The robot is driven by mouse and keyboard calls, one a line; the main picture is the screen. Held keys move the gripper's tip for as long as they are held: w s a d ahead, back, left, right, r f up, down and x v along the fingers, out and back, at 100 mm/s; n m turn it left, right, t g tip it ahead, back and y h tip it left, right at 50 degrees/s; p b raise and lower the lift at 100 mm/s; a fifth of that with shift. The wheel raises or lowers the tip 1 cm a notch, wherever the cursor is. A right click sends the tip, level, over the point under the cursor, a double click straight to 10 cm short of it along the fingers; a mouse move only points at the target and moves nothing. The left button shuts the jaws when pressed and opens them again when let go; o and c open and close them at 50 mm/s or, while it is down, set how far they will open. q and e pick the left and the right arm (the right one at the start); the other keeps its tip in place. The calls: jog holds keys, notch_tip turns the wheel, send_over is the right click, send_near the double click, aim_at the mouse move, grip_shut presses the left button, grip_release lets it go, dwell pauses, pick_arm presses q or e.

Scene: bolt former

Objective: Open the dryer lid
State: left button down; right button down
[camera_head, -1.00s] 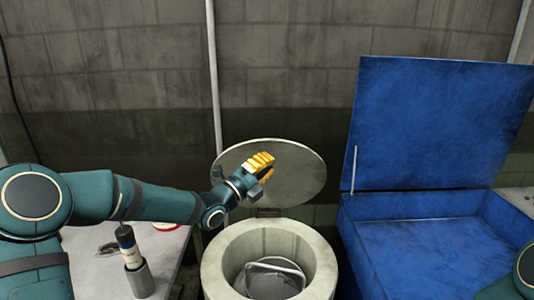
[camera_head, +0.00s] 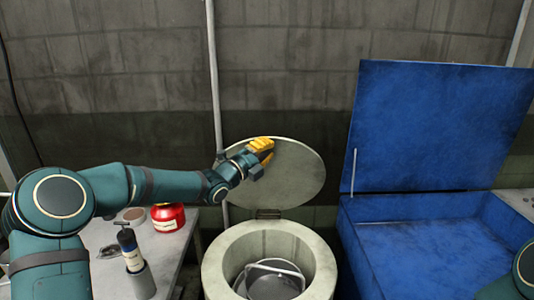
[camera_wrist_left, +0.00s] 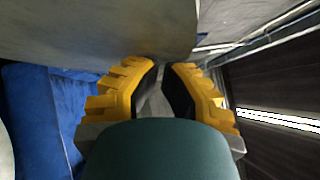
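The dryer (camera_head: 222,272) is a round, pale, thick-walled drum at the lower middle of the head view. Its round grey lid (camera_head: 298,180) stands raised, nearly upright, on the hinge (camera_head: 268,213) at the drum's back, so the mouth is uncovered. My left gripper (camera_head: 265,147), with yellow fingers, is at the lid's upper part, in front of its face. In the left wrist view the fingertips (camera_wrist_left: 164,66) are drawn close together beside the lid's pale surface (camera_wrist_left: 110,28); I see nothing gripped between them. Whether they touch the lid is unclear. My right gripper is out of view.
A basket with a handle (camera_head: 270,284) sits inside the drum. A blue box (camera_head: 420,240) with its lid up stands close on the right. On the left, a table (camera_head: 173,262) holds a bottle in a grey holder (camera_head: 138,283) and a red canister (camera_head: 168,218).

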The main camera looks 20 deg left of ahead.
pick_arm(q)
jog(key=shift+n+y, duration=0.4)
jog(key=shift+n, duration=0.1)
jog(key=w+p, duration=0.1)
jog(key=w+r+p, duration=0.1)
jog(key=w+a+r, duration=0.1)
jog(key=shift+w+p, duration=0.4)
jog(key=shift+w+a+g, duration=0.15)
jog(key=shift+w+g, duration=0.15)
jog(key=shift+w, duration=0.15)
jog(key=shift+f, duration=0.1)
